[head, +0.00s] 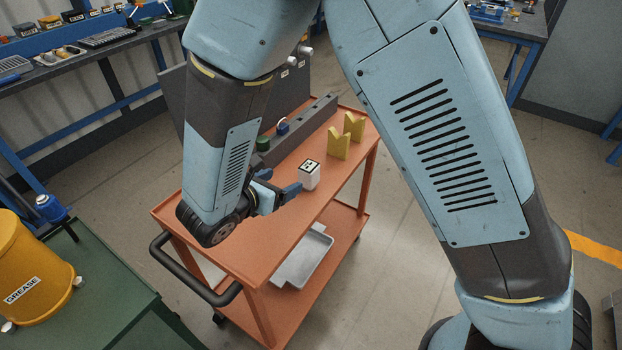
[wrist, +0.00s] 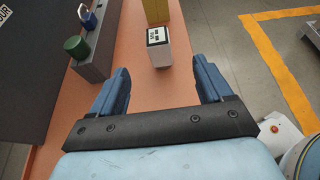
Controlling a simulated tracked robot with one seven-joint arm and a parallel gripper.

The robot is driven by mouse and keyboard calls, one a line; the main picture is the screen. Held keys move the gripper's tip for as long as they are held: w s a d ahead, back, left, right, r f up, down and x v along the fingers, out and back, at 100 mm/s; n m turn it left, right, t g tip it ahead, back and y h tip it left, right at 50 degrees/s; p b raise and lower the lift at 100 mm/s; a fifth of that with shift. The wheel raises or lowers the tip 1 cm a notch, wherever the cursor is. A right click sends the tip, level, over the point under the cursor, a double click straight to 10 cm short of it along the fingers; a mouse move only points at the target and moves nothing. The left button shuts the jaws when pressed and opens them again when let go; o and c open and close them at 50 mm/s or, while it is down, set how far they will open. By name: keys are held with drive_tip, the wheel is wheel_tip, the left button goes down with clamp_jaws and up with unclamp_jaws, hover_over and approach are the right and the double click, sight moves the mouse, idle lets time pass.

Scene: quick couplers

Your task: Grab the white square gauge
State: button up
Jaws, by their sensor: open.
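The white square gauge (head: 309,175) is a small upright white block with a dark-marked top face. It stands on the orange cart top (head: 262,222). In the wrist view the gauge (wrist: 158,50) stands ahead of my gripper (wrist: 160,84), roughly centred between the two blue fingers but beyond their tips. In the head view my gripper (head: 291,184) is just left of the gauge, low over the cart. The fingers are spread open with nothing between them.
Two yellow notched blocks (head: 338,144) stand behind the gauge. A grey rail with a green fitting (wrist: 76,46) and a blue fitting (wrist: 87,17) runs along the left. The cart has a black handle (head: 192,276). A yellow grease drum (head: 30,265) stands at the left.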

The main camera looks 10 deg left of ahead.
sight(305, 170)
drive_tip(key=x, duration=0.8)
drive_tip(key=shift+d, duration=0.1)
drive_tip(key=shift+a+f+x, duration=0.15)
drive_tip(key=shift+x, duration=1.15)
drive_tip(key=shift+a+f+x, duration=0.15)
drive_tip(key=shift+x, duration=1.15)
drive_tip(key=shift+c, duration=0.4)
drive_tip(key=c, duration=1.2)
drive_tip(key=shift+c, duration=0.2)
drive_tip(key=shift+r, duration=0.15)
